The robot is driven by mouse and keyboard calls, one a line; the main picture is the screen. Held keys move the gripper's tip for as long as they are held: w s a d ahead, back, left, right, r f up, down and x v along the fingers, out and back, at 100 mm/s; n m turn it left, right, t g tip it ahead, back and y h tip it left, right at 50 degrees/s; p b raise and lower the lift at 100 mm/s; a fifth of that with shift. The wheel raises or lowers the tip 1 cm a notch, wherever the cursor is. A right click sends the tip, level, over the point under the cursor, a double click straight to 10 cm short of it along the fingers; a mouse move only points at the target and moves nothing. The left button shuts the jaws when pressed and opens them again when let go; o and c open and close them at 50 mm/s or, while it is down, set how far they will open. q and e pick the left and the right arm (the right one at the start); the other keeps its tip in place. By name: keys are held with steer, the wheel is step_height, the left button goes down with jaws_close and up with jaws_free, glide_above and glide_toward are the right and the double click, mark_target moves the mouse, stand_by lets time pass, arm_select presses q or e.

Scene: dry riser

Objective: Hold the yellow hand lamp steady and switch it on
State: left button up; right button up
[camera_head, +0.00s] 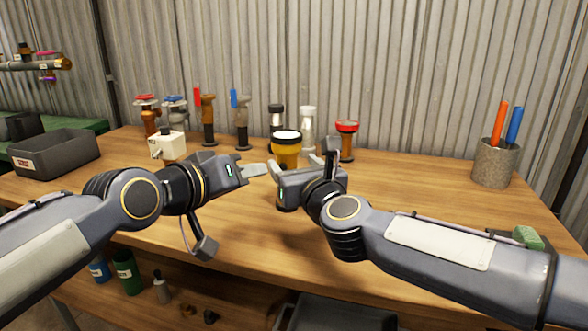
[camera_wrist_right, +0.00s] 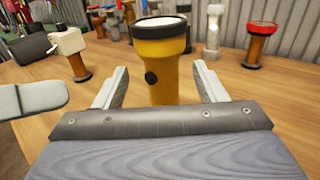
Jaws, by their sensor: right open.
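The yellow hand lamp (camera_head: 287,151) stands upright on the bench, its pale lens facing up. In the right wrist view the lamp (camera_wrist_right: 158,62) shows a round black button on its side. My right gripper (camera_head: 303,160) is open. In the right wrist view its two fingers (camera_wrist_right: 158,88) lie one on each side of the lamp, with gaps visible. My left gripper (camera_head: 262,171) is left of the lamp, its pale fingertips close together and pointing toward the lamp, apart from it. Its fingertips also show at the left of the right wrist view (camera_wrist_right: 55,95). My right gripper hides the lamp's lower part.
Behind the lamp stand several valve-like or lamp-like items, including a red-topped one (camera_head: 346,140) and a white one (camera_head: 308,128). A white box-shaped item (camera_head: 167,144) and grey bin (camera_head: 55,152) are left. A pen cup (camera_head: 495,163) is right. The bench front (camera_head: 250,235) is clear.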

step_height(320, 180, down, 8)
steer(key=shift+f, duration=0.15)
steer(key=x, duration=0.6)
steer(key=shift+r, duration=0.2)
steer(key=shift+x, duration=0.8)
steer(key=shift+d, duration=0.1)
steer(key=c, duration=1.2)
arm_select(q)
jaws_close()
arm_select(e)
steer(key=shift+c, duration=0.4)
